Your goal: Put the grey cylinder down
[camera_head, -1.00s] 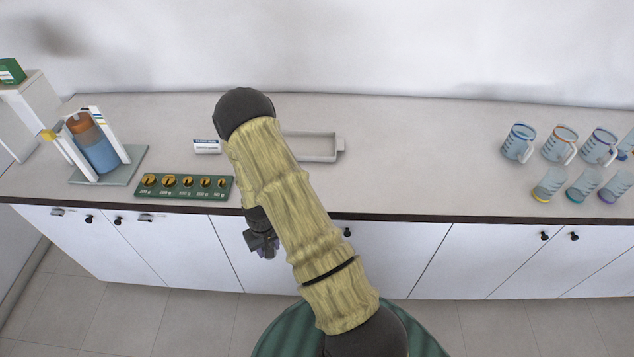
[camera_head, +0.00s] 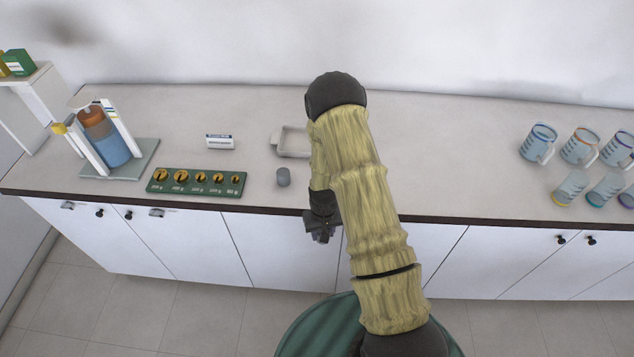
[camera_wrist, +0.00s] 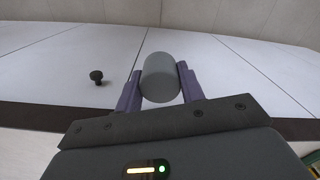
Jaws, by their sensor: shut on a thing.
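My gripper (camera_head: 320,232) hangs in front of the counter's front edge, before the white cabinet doors. In the wrist view, my gripper (camera_wrist: 160,73) is shut on a grey cylinder (camera_wrist: 160,80), held between its two purple-grey fingers with cabinet doors behind it. The held cylinder cannot be made out in the head view. Another small grey cylinder (camera_head: 283,177) stands upright on the counter near the front edge, left of my arm and apart from my gripper.
A green board with several round weights (camera_head: 196,182) lies left of the standing cylinder. A small label block (camera_head: 220,141) and a pale tray (camera_head: 291,143), partly hidden by my arm, lie behind. An apparatus (camera_head: 108,146) stands left; mugs (camera_head: 538,143) stand right.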

